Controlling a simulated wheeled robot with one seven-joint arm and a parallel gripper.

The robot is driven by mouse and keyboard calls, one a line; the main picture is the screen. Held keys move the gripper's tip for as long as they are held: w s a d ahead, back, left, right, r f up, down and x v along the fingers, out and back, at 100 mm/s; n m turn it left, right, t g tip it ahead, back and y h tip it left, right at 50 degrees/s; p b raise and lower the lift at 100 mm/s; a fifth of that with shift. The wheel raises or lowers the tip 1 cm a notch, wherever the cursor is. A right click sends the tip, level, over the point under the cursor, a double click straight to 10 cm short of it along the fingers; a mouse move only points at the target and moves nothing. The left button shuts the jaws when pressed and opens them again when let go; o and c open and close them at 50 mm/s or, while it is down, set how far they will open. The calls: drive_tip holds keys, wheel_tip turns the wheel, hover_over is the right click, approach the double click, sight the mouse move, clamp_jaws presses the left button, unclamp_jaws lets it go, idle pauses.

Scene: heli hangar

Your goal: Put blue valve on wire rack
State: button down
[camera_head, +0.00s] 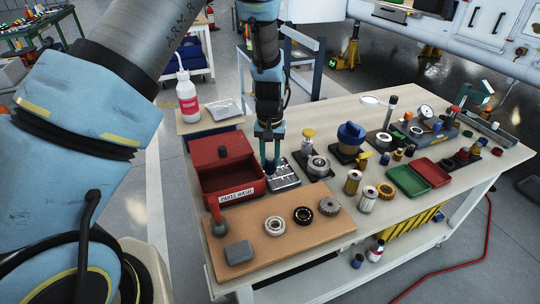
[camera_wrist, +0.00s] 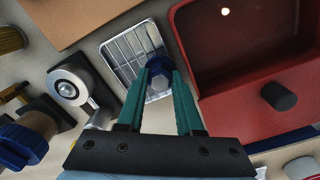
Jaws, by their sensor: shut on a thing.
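My gripper (camera_head: 270,158), also in the wrist view (camera_wrist: 160,77), points down with its teal fingers shut on the blue valve. The blue valve (camera_wrist: 156,66) is a small dark blue piece with a grey hexagonal end, between the fingertips; in the head view it is a small dark blue patch (camera_head: 270,168), mostly hidden by the fingers. The wire rack (camera_head: 286,174) is a small silver grid tray. In the wrist view the valve overlaps the right part of the wire rack (camera_wrist: 122,52). I cannot tell whether it touches the wires.
A red parts-wash bin (camera_head: 234,188) stands close left of the rack, its wall near my gripper. A round metal fitting on a black base (camera_head: 318,165) and a blue-topped part (camera_head: 351,132) stand to the right. A brown board (camera_head: 262,250) lies in front.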

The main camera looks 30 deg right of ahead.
sight(270, 158)
drive_tip(key=shift+f, duration=0.2)
drive_tip(key=c, duration=0.8)
unclamp_jaws()
drive_tip(key=shift+c, duration=0.2)
wheel_tip(270, 158, up, 12)
drive_tip(key=b, duration=0.3)
drive_tip(key=w+a+r+n, duration=0.2)
drive_tip(key=w+a, duration=0.2)
drive_tip(key=a, duration=0.8)
drive_tip(key=s+a+n, duration=0.2)
drive_tip(key=s+a, duration=0.1)
drive_tip(key=a, duration=0.9)
drive_tip(key=s+a+r+n+t, duration=0.1)
drive_tip(key=s+a+n, duration=0.1)
drive_tip(key=a, duration=1)
drive_tip(key=shift+s+a+r+t, duration=0.2)
drive_tip(key=shift+s+a+t, duration=0.15)
drive_tip(key=shift+s, duration=0.4)
